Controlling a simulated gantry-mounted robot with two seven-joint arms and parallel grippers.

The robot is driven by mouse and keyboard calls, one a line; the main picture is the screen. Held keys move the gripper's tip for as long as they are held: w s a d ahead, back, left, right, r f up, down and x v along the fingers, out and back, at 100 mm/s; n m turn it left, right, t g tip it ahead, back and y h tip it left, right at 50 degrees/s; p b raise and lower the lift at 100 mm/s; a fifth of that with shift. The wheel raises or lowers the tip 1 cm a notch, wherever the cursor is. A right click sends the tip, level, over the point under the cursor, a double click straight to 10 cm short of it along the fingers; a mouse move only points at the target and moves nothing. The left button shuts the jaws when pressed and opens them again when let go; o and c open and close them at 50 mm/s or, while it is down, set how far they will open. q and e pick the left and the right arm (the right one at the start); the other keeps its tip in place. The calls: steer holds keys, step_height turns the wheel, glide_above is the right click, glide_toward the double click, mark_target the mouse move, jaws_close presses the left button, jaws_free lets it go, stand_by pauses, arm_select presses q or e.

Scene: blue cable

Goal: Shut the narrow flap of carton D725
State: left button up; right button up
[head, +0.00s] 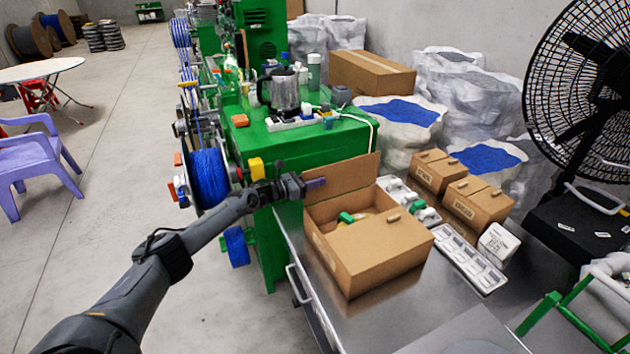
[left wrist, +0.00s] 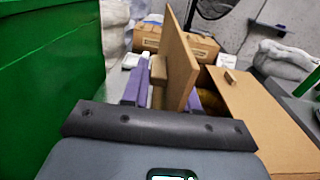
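An open brown carton (head: 372,262) stands on the steel table; I cannot read its marking. One flap with a small block handle (head: 391,218) lies over its near right part. The other flap (head: 347,175) stands upright at the far left side, and a gap between them shows green and yellow contents. My left gripper (head: 315,183) is at the upright flap. In the left wrist view its purple fingers (left wrist: 166,94) are spread apart, one on each side of the upright flap (left wrist: 179,58) and its block handle (left wrist: 158,70). My right gripper is out of view.
A green machine (head: 262,150) with blue cable reels is close left of the carton. Small cartons (head: 478,200), a white tray (head: 468,258) and white and green parts lie to the right. A black fan (head: 585,90) stands farther right. The table's front (head: 400,310) is clear.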

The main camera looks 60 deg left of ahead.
arm_select(q)
jaws_close()
steer(key=shift+d, duration=0.2)
stand_by(0.5)
steer(key=shift+s+d+m, duration=0.15)
steer(key=shift+d+m, duration=0.45)
steer(key=shift+m, duration=0.3)
steer(key=d+m, duration=0.3)
steer(key=m, duration=0.1)
steer(key=shift+s+f, duration=0.2)
steer(key=shift+f, duration=0.1)
steer(key=shift+d+f, duration=0.1)
steer(key=shift+d, duration=0.15)
steer(key=shift+s+d+f, duration=0.1)
steer(key=shift+d+f, duration=0.1)
steer(key=shift+d, duration=0.05)
